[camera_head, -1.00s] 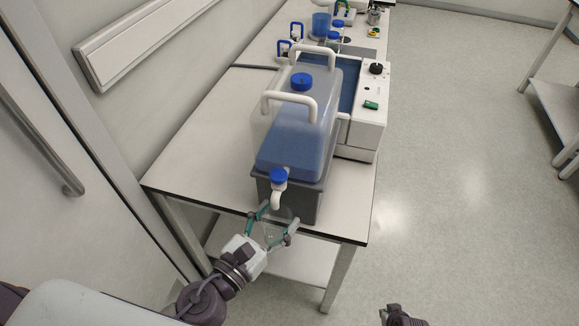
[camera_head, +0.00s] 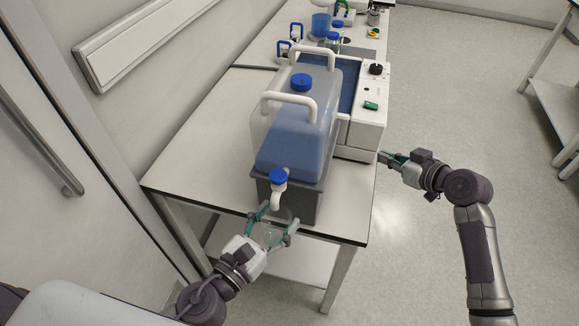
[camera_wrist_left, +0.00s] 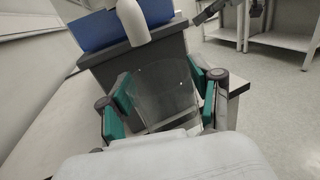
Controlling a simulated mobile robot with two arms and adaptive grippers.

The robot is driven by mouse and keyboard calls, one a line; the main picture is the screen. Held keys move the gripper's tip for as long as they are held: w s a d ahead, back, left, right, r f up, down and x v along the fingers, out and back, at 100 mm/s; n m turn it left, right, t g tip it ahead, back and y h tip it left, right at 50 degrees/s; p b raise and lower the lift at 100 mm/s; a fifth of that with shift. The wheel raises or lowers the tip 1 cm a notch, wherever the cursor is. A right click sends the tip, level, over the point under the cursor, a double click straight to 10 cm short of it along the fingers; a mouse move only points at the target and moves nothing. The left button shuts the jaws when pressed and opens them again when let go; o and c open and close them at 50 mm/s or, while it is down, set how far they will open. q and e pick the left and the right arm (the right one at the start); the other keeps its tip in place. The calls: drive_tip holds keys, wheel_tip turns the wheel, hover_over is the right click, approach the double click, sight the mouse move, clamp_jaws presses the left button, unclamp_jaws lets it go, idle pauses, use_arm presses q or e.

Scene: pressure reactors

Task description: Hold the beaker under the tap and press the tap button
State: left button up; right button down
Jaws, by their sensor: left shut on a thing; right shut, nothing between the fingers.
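The clear beaker (camera_wrist_left: 165,95) is between the green-padded fingers of my left gripper (camera_wrist_left: 163,100), which is shut on it. In the head view my left gripper (camera_head: 277,218) holds the beaker (camera_head: 270,234) at the table's front edge, just below the white tap spout (camera_head: 275,200). The spout (camera_wrist_left: 133,22) shows above the beaker in the left wrist view. The blue tap button (camera_head: 279,176) tops the tap on the front of the clear container of blue liquid (camera_head: 290,150). My right gripper (camera_head: 380,157) is shut and empty, right of the table, apart from the tap.
The container stands on a dark grey base (camera_head: 306,203) on the white table (camera_head: 200,150). A white bath unit (camera_head: 367,135) stands behind it, with glassware further back. The table is clear to the left of the container. Open floor lies to the right.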

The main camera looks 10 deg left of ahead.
drive_tip(key=s+a+r+n+g+y, duration=0.3)
drive_tip(key=s+a+r+n+g, duration=0.1)
drive_tip(key=s+r, duration=0.5)
drive_tip(key=s+a+r+n+g+y, duration=0.3)
drive_tip(key=s+a+r+n+g, duration=0.1)
drive_tip(key=s+r, duration=0.5)
drive_tip(key=shift+s+a+r+n+g, duration=0.3)
drive_tip(key=shift+s+a+r+n, duration=0.1)
drive_tip(key=shift+s+a, duration=0.5)
drive_tip(key=shift+a, duration=0.1)
hover_over(278, 177)
drive_tip(key=d, duration=0.3)
wheel_tip(278, 177, down, 2)
drive_tip(key=shift+w+a+f, duration=0.1)
drive_tip(key=shift+a+f, duration=0.1)
drive_tip(key=shift+f, duration=0.55)
drive_tip(key=shift+w+a+f, duration=0.1)
drive_tip(key=shift+a+f, duration=0.05)
drive_tip(key=shift+f, duration=0.55)
drive_tip(key=shift+w+a+f, duration=0.1)
drive_tip(key=shift+a+f, duration=0.1)
drive_tip(key=shift+f, duration=0.55)
